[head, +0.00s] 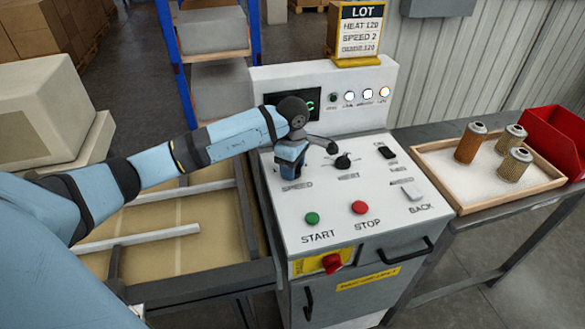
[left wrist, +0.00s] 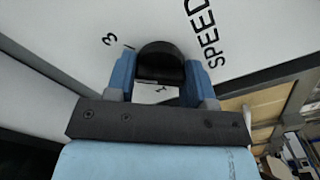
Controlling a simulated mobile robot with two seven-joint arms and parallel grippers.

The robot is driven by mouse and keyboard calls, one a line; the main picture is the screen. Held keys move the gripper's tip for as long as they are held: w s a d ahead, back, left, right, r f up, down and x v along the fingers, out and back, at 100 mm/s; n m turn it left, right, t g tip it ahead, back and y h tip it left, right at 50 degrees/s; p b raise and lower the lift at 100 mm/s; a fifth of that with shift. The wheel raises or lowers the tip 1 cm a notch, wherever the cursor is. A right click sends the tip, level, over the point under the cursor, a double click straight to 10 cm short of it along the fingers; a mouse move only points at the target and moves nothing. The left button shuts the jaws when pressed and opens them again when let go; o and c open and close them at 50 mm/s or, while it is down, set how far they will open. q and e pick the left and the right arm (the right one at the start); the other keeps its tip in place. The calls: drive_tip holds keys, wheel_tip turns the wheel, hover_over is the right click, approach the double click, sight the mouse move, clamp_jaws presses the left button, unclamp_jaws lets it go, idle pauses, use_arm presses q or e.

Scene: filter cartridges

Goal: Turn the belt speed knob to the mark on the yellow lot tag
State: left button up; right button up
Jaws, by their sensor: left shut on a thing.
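The belt speed knob (left wrist: 160,62) is black and sits between the two blue fingers of my left gripper (left wrist: 158,82) in the left wrist view. In the head view my left gripper (head: 290,160) points down over the SPEED label and hides the knob. The gripper is shut on the knob. In the left wrist view a 3 shows left of the knob, with another mark partly covered by a finger. I cannot tell where the knob points. The yellow lot tag (head: 356,38) stands on top of the panel and reads HEAT 120, SPEED 2. My right gripper is not in view.
The heat knob (head: 343,161) is close to the right of my gripper. The green START button (head: 312,218) and red STOP button (head: 359,208) are in front. A tray (head: 430,160) with filter cartridges and a red bin (head: 560,135) stand at the right.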

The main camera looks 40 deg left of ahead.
use_arm(q)
drive_tip(key=n, duration=0.4)
drive_tip(key=shift+b, duration=0.4)
drive_tip(key=shift+n, duration=2.2)
drive_tip(key=o, duration=0.9)
wheel_tip(320, 180, up, 14)
drive_tip(key=shift+f+b, duration=0.1)
drive_tip(key=shift+b, duration=0.45)
